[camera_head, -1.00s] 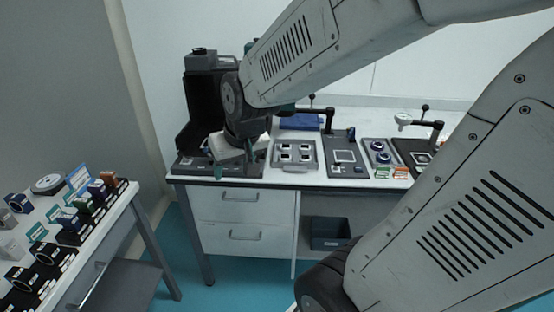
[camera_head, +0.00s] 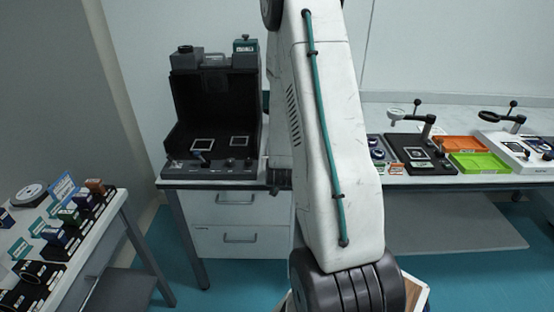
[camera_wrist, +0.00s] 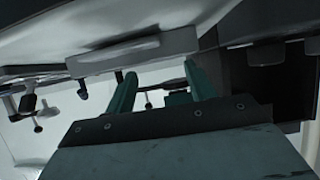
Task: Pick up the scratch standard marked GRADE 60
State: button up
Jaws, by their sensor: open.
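No marking GRADE 60 is legible in either view, so I cannot tell which piece is that scratch standard. Two framed square plates, one at left (camera_head: 203,145) and one at right (camera_head: 239,141), lie inside the black viewing booth (camera_head: 215,100). Another framed square (camera_head: 416,154) lies on a dark stand to the right. My gripper (camera_wrist: 160,70) shows in the wrist view with its two teal fingers apart and nothing between them. In the head view my arm hides the gripper and the middle of the bench.
An orange tray (camera_head: 460,144) and a green tray (camera_head: 474,163) lie at right beside a magnifier stand (camera_head: 428,125). A side table (camera_head: 128,206) at left holds several small labelled blocks. Pale drawers (camera_head: 235,210) are under the bench. Teal floor is open between the tables.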

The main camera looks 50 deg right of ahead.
jog(key=x, duration=0.6)
jog(key=shift+f, duration=0.15)
jog(key=shift+a+f, duration=0.1)
jog(key=c, duration=1)
